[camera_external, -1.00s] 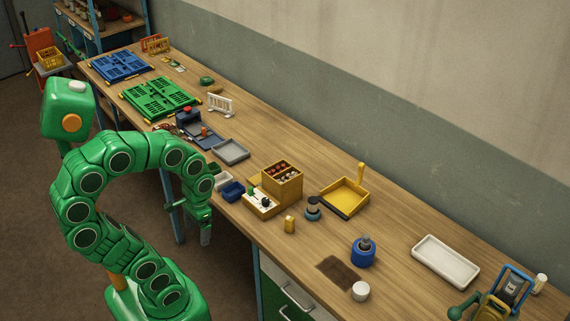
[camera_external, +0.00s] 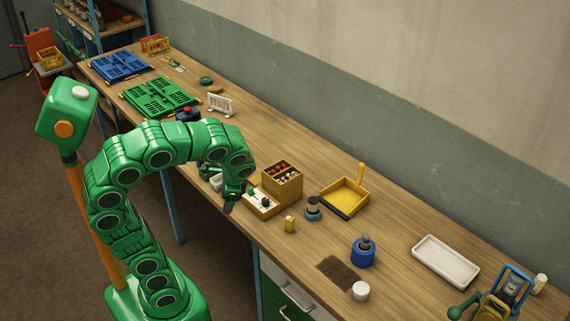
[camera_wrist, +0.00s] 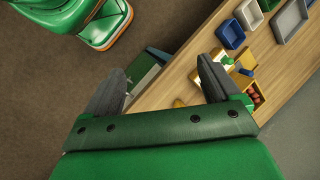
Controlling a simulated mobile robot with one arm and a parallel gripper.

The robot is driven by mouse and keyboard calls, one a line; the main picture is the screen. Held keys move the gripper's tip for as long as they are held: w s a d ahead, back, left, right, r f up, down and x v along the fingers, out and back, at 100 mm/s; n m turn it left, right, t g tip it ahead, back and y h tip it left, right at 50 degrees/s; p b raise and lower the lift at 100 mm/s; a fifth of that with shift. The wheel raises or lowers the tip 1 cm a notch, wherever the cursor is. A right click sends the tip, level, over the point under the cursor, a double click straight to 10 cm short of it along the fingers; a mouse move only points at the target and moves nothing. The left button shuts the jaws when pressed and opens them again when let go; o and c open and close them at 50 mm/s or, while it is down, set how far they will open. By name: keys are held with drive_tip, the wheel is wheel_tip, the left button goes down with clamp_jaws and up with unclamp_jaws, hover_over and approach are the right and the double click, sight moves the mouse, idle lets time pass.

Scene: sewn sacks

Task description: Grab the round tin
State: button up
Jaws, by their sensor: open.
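A short white round container (camera_external: 361,291) stands near the bench's front edge, right of a dark brown patch. A green round, flat thing (camera_external: 207,81) lies farther back on the bench. I cannot tell for certain which one is the round tin. My gripper (camera_external: 229,208) is at the bench's front edge, left of the yellow box, and apart from both. In the wrist view my gripper (camera_wrist: 160,68) is open, with nothing between its fingers; floor and the bench edge show beyond it.
A white tray (camera_external: 445,262) lies at right. Bare wood lies between dustpan and tray.

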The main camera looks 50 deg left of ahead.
drive_tip(key=w+d+r+m+t+y, duration=0.1)
drive_tip(key=w+d+m+t+y, duration=0.15)
drive_tip(key=w+d+m, duration=0.5)
drive_tip(key=m+t, duration=1)
drive_tip(key=m, duration=0.7)
hover_over(361, 289)
drive_tip(key=s+d, duration=0.2)
drive_tip(key=s, duration=0.3)
wheel_tip(361, 289, down, 3)
drive_tip(key=shift+n+h, duration=0.25)
drive_tip(key=shift+h, duration=0.1)
wheel_tip(361, 289, down, 20)
drive_tip(key=shift+w+r, duration=0.15)
drive_tip(key=shift+w+a+f, duration=0.1)
drive_tip(key=shift+w+f, duration=0.05)
drive_tip(key=shift+f, duration=0.25)
drive_tip(key=shift+x, duration=3.7)
drive_tip(key=shift+w+r, duration=0.2)
